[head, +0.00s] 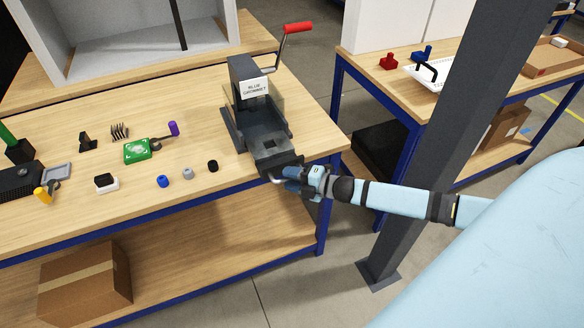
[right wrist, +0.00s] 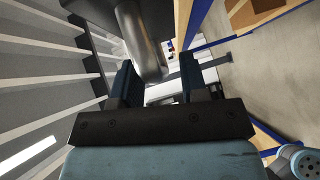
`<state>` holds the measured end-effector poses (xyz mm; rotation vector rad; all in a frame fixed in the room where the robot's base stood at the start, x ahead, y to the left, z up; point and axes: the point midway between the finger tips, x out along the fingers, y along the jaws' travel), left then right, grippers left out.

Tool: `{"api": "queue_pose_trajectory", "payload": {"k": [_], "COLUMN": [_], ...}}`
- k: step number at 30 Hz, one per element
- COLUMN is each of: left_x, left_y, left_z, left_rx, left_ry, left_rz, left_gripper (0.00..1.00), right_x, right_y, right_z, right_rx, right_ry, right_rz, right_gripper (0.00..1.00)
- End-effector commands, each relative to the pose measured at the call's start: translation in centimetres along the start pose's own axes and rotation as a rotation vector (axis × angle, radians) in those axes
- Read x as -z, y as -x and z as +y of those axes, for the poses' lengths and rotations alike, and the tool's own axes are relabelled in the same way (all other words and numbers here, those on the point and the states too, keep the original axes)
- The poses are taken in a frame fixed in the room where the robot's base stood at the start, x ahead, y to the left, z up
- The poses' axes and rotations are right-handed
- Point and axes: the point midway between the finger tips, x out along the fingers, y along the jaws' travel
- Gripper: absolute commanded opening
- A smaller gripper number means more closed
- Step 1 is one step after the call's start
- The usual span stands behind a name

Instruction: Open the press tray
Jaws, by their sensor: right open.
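The dark grey press (head: 245,85) stands at the right end of the wooden bench, with a white label and a red-handled crank (head: 298,28). Its tray (head: 275,155) is at the front of the press, by the bench edge. A metal tray handle (head: 277,180) sticks out at the tray's front. My right gripper (head: 293,183) is at this handle, reaching in from the right. In the right wrist view the jaws (right wrist: 160,85) are open, with the grey metal handle bar (right wrist: 140,40) between or just beyond the fingers; contact cannot be told. My left gripper is out of view.
Small parts lie left of the press, among them a green board (head: 137,150), a blue cap (head: 162,181) and a black cap (head: 212,166). A grey column (head: 435,130) stands behind my right arm. A second bench (head: 400,88) is at the back right.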

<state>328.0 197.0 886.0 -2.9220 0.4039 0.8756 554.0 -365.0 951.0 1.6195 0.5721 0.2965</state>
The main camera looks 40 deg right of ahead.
Motion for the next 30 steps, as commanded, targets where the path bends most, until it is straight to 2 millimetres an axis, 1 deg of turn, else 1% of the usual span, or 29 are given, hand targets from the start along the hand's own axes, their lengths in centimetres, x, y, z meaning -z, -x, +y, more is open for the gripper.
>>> {"api": "queue_pose_trajectory", "payload": {"k": [4,7,21,25,30], "left_x": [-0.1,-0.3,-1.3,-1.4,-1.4], "left_y": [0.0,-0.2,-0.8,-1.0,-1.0], "left_z": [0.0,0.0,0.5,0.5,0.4], "left_rx": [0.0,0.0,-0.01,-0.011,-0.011], "left_ry": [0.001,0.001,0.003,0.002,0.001], "left_rz": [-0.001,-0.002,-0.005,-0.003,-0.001], "left_gripper": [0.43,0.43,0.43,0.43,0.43], "right_x": [0.0,0.0,0.0,0.0,0.0], "right_y": [0.5,1.6,10.3,12.1,13.4], "right_z": [-0.2,-0.2,-0.3,-0.2,-0.1], "right_rx": [0.002,0.002,0.003,0.002,0.001], "right_ry": [-0.001,-0.001,-0.002,-0.002,-0.001], "right_rz": [0.0,0.0,0.0,0.0,-0.001], "right_gripper": [0.4,0.4,0.4,0.4,0.4]}}
